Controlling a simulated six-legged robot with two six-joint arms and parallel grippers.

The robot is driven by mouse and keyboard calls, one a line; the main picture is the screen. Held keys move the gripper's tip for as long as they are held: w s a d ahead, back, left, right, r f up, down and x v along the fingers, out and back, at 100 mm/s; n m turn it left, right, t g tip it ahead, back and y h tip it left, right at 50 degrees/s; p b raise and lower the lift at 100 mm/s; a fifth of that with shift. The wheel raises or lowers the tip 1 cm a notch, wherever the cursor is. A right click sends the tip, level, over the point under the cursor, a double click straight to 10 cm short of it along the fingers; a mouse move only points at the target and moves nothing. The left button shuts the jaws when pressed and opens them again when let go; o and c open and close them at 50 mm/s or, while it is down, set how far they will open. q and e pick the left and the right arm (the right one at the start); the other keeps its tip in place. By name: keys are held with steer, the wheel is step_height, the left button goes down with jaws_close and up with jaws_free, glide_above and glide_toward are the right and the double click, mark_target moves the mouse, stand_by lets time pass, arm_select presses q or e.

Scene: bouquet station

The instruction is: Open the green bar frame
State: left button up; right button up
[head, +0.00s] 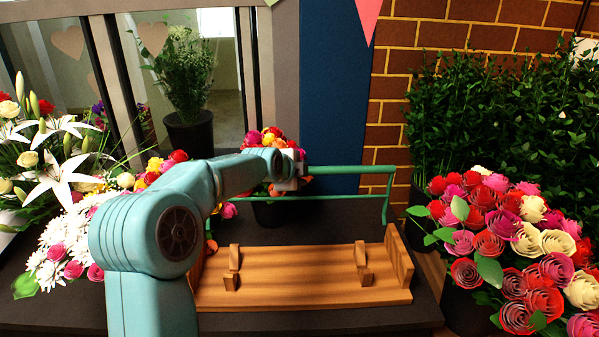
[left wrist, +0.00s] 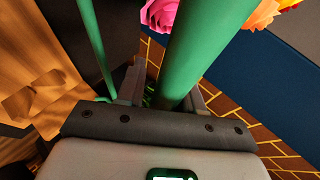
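The green bar frame (head: 388,196) stands raised above a wooden base (head: 300,291). Its top bar runs level to the right from my left gripper, then a side bar drops toward the upright board at the base's right end. A second, lower green bar runs level behind. My left gripper (head: 290,172) is at the left part of the top bar. In the left wrist view, my left gripper (left wrist: 162,95) has its fingers close together on both sides of a thick green bar (left wrist: 205,40). My arm hides the frame's left side. My right gripper is not in view.
Roses in a dark pot (head: 520,250) stand right of the base. White lilies (head: 62,178) and other flowers are at the left. A potted bouquet (head: 272,205) stands behind the frame. Small wooden brackets (head: 362,270) stand on the base, whose middle is clear.

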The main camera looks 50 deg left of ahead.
arm_select(q)
steer(key=shift+o, duration=0.6)
steer(key=shift+w+a+f, duration=0.1)
steer(key=shift+a+f, duration=0.05)
steer(key=shift+f, duration=0.3)
steer(key=b+v, duration=0.3)
steer(key=v, duration=1.3)
steer(key=shift+s+r, duration=0.2)
steer(key=shift+r, duration=0.2)
steer(key=shift+s+d, duration=0.1)
steer(key=shift+d, duration=0.1)
